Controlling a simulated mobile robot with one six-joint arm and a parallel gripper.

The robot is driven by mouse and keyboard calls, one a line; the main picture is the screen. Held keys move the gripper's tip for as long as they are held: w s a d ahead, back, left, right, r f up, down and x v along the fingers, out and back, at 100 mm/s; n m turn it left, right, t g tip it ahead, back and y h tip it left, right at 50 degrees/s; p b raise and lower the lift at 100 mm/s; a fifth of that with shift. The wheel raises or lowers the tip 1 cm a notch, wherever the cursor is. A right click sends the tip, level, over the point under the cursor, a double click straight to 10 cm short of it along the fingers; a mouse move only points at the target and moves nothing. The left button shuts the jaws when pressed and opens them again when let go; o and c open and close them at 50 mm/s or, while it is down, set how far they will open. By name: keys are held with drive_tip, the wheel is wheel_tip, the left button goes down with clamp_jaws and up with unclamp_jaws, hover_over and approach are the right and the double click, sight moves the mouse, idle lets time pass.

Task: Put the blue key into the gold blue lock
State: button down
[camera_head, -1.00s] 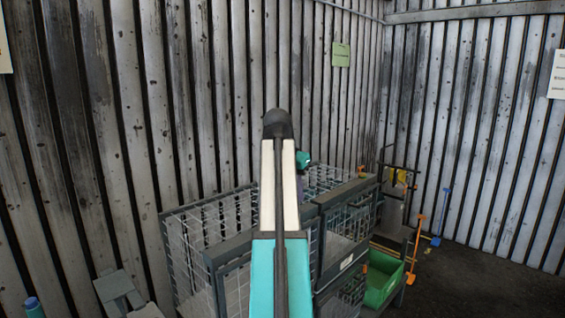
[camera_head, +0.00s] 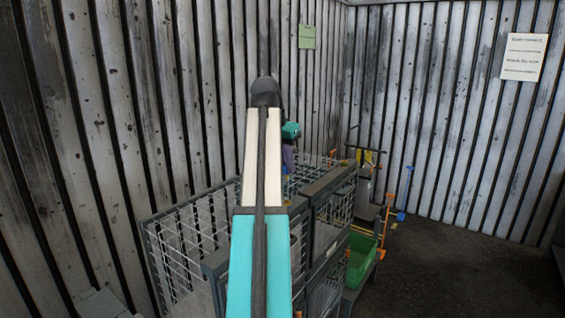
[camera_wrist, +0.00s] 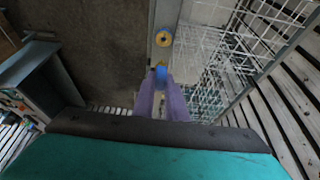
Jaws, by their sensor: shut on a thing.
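My gripper (camera_wrist: 161,98) has two purple fingers that are shut on the blue key (camera_wrist: 161,74), which shows at their tips in the wrist view. A gold ring with a blue centre, which looks like the gold blue lock (camera_wrist: 163,39), sits on a grey rail ahead of the key. A gap shows between key and lock in that view. In the head view my gripper (camera_head: 288,157) is partly hidden behind my arm. A small orange spot at the cage's far end may be the lock, but I cannot tell.
A wire-mesh cage (camera_head: 180,240) with dark rails stands below and around my arm. A green bin (camera_head: 360,258) hangs at its right side. Tools with orange and blue handles (camera_head: 404,192) lean beyond it. Corrugated walls close the corner; dark floor (camera_head: 450,275) is open at right.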

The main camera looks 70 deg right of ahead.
drive_tip(key=shift+f, duration=0.35)
drive_tip(key=shift+f, duration=3.9)
drive_tip(key=shift+f, duration=0.2)
drive_tip(key=c, duration=1.7)
unclamp_jaws()
drive_tip(key=v, duration=1.2)
drive_tip(key=shift+s, duration=0.1)
